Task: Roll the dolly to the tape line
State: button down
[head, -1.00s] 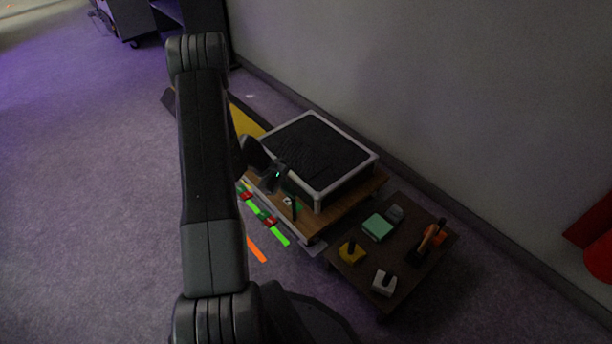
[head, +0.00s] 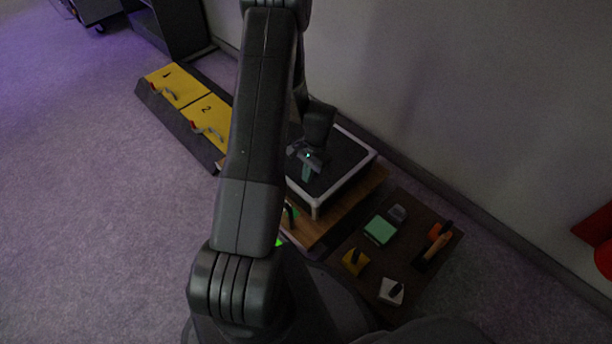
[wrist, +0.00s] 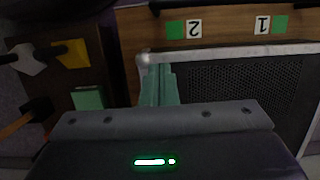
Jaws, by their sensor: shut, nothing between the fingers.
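A black grille-topped case with a pale metal frame (head: 362,158) sits on a wooden board (head: 355,205). In the wrist view, the case (wrist: 250,85) is beside the board edge (wrist: 228,15), which has labels 1 and 2 with green squares. My gripper (head: 306,172) is shut and empty, over the case. Its greenish fingers also show in the wrist view (wrist: 160,84), by the case's frame corner; contact cannot be told. A small green patch (head: 279,241) shows beside my arm; whether it is the tape line is unclear.
A dark side table (head: 345,270) holds a green block (head: 380,230), a yellow piece (head: 355,263), a white piece (head: 391,292) and an orange tool (head: 438,242).

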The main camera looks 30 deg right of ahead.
jog(key=s+a+f+b, duration=0.2)
jog(key=a+f, duration=0.3)
jog(key=f, duration=0.3)
jog(key=shift+a+b, duration=0.2)
jog(key=shift+b, duration=0.5)
